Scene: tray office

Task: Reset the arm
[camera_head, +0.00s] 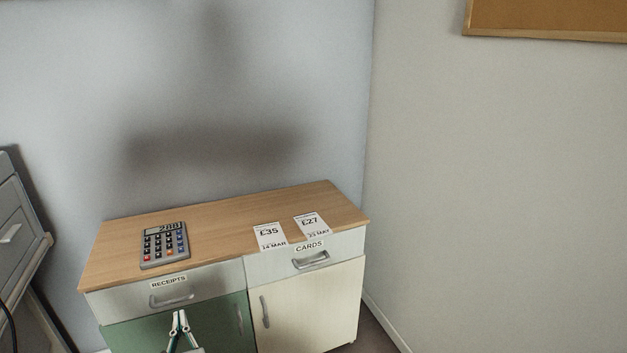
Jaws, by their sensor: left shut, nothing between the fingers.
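My left gripper (179,325) shows at the bottom of the head view, in front of the green door of the cabinet (305,310). Its fingers point up, are shut and hold nothing. Its tips are a little below the handle of the drawer labelled RECEIPTS (168,292). I cannot tell how far it is from the cabinet front. The rest of the left arm is mostly out of the frame. My right gripper is not in view.
On the wooden cabinet top (225,222) lie a calculator (164,245) and two paper slips, £35 (270,236) and £27 (311,225). The CARDS drawer (308,257) looks shut. A grey drawer unit (18,230) stands at the left. Walls close off the back and right.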

